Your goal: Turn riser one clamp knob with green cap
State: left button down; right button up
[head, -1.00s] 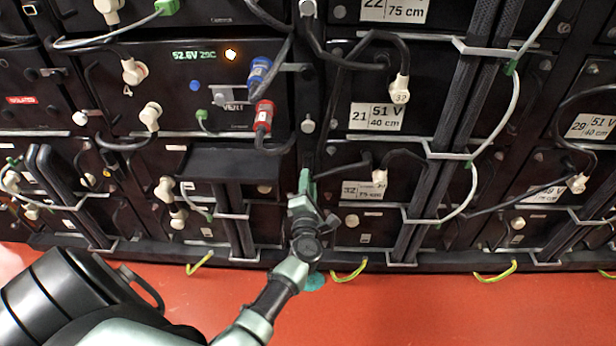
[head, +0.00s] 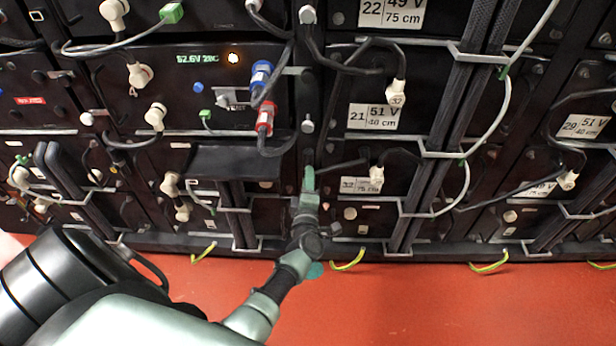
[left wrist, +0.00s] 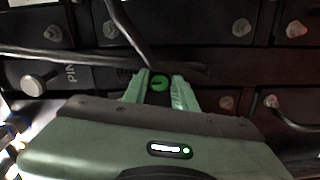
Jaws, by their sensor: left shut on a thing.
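The clamp knob's round green cap (left wrist: 160,83) shows in the left wrist view, between the two pale green fingers. My left gripper (left wrist: 160,90) is shut on the knob; the knob's body below the cap is mostly hidden by the fingers. In the head view my left gripper (head: 309,180) reaches up to the dark vertical riser, between the rack columns and left of the label reading 32. The cap and knob cannot be made out there behind the gripper. My right gripper is in neither view.
Black battery modules fill the rack. A blue plug (head: 261,75) and a red plug (head: 265,117) hang above left of the gripper. A dark cable (left wrist: 130,32) runs close to the fingers. A dark ledge (head: 235,160) juts out at left. The red floor (head: 420,310) is clear.

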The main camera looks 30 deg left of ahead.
pick_arm(q)
jog(key=shift+d+f, duration=0.1)
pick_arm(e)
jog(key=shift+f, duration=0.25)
pick_arm(q)
jog(key=c, duration=1.1)
grip_release()
jog(key=p+v, duration=0.1)
jog(key=v, duration=0.6)
jog(key=shift+s+d, duration=0.2)
jog(key=shift+s, duration=0.15)
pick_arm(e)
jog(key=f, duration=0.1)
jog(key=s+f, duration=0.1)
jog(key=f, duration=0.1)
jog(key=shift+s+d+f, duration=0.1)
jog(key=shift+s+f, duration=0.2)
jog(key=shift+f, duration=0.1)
